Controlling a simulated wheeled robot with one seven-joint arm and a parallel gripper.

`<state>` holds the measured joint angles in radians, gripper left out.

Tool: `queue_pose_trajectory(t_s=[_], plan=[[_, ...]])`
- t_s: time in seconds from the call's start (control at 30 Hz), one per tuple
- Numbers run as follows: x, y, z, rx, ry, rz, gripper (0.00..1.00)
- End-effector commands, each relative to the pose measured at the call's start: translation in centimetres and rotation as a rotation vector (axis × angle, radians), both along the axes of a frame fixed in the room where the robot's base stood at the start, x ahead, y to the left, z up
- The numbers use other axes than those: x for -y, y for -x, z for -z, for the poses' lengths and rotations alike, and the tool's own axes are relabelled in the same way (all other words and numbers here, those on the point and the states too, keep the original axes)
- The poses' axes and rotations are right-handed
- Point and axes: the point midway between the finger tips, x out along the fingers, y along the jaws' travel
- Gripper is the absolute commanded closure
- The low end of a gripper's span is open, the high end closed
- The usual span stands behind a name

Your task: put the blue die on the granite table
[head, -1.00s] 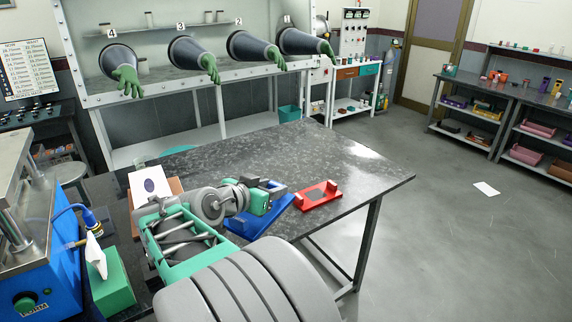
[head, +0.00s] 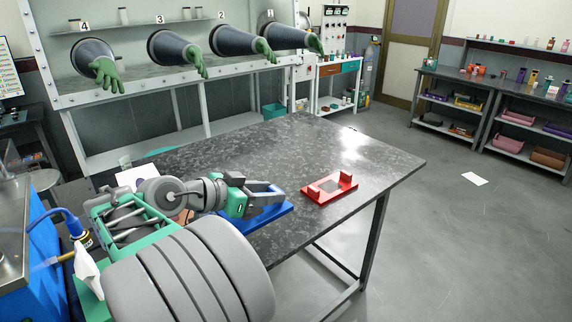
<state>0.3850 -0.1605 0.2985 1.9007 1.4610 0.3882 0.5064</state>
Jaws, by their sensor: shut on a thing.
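The granite table (head: 330,150) is the dark speckled table in the middle of the head view. My gripper (head: 274,197) is over its near left part, reaching in from the left. It is shut on the blue die (head: 262,219), a flat blue piece partly hidden behind the fingers and wrist. I cannot tell whether the die touches the table top or is slightly above it.
A red fixture (head: 329,188) with raised ends lies on the table just right of the blue die. A glovebox with green gloves (head: 104,72) stands behind. A blue machine (head: 55,275) is at the near left. The table's middle and far parts are clear.

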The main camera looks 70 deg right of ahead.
Motion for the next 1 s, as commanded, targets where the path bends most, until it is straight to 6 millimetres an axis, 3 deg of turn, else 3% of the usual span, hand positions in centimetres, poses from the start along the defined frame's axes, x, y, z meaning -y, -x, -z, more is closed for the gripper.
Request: queue_pose_trajectory(t_s=[0.17, 0.53, 0.57, 0.7, 0.83, 1.0], plan=[[0.6, -0.1, 1.8, 0.005, 0.003, -0.001, 1.00], [4.8, 0.0, 4.0, 0.006, 0.005, 0.001, 1.00], [5.8, 0.0, 3.5, 0.000, 0.002, 0.001, 1.00], [9.6, 0.1, 5.1, -0.002, 0.000, 0.004, 1.00], [11.8, 0.0, 8.0, -0.002, 0.000, 0.002, 1.00], [13.3, -0.1, 9.6, 0.001, 0.004, 0.000, 1.00]])
